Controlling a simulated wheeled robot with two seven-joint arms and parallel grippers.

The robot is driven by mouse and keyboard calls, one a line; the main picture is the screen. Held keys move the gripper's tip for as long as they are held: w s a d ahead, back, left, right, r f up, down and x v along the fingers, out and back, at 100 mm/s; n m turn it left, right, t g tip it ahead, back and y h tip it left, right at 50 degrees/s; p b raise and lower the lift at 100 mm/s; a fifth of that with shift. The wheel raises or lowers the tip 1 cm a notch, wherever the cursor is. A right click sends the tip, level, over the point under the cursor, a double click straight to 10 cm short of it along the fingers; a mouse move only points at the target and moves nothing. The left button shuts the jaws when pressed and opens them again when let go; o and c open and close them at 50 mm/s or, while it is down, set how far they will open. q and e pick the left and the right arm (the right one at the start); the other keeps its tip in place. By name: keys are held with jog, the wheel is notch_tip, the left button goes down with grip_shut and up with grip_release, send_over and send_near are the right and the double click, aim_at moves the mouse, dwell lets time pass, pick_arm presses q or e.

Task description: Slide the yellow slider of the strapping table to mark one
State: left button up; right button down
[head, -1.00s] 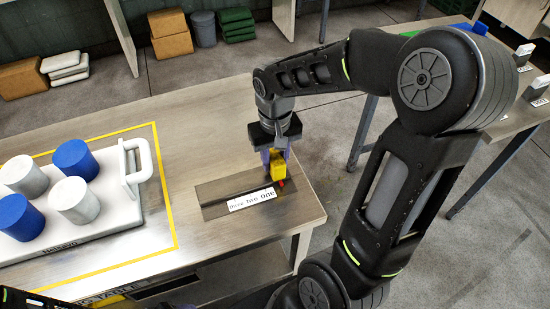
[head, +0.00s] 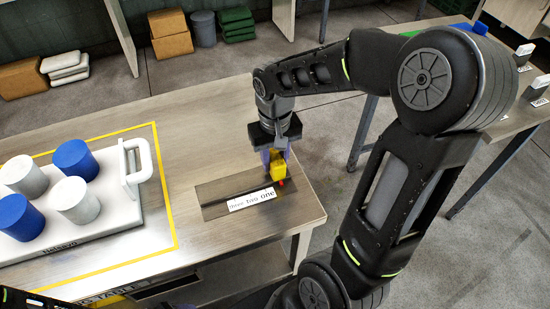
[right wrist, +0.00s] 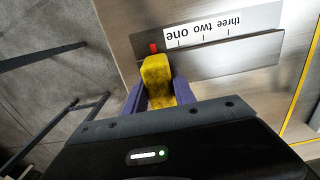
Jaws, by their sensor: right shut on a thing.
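The yellow slider (head: 277,170) stands at the right end of the slotted metal plate (head: 215,190) on the strapping table (head: 180,128). My right gripper (head: 272,158) comes down from above and is shut on it. In the right wrist view the slider (right wrist: 157,70) sits between the purple fingers of my right gripper (right wrist: 160,95). A small red pointer (right wrist: 154,47) on the slider lies by the word "one" on the white label (right wrist: 225,32). The label (head: 251,200) reads three, two, one from left to right in the head view. My left gripper is not seen.
A white tray (head: 130,178) with blue and white cylinders stands at the left inside a yellow taped outline (head: 172,215). The table top between tray and plate is clear. Another table with small items is behind my right arm.

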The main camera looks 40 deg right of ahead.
jog(key=a, duration=0.2)
jog(key=w+a, duration=0.1)
jog(key=a, duration=0.1)
jog(key=shift+w, duration=0.15)
jog(key=c, duration=1)
grip_release()
jog(key=shift+d+r, duration=0.1)
notch_tip(320, 180, up, 8)
jog(key=shift+f+b, duration=0.15)
jog(key=shift+b, duration=0.15)
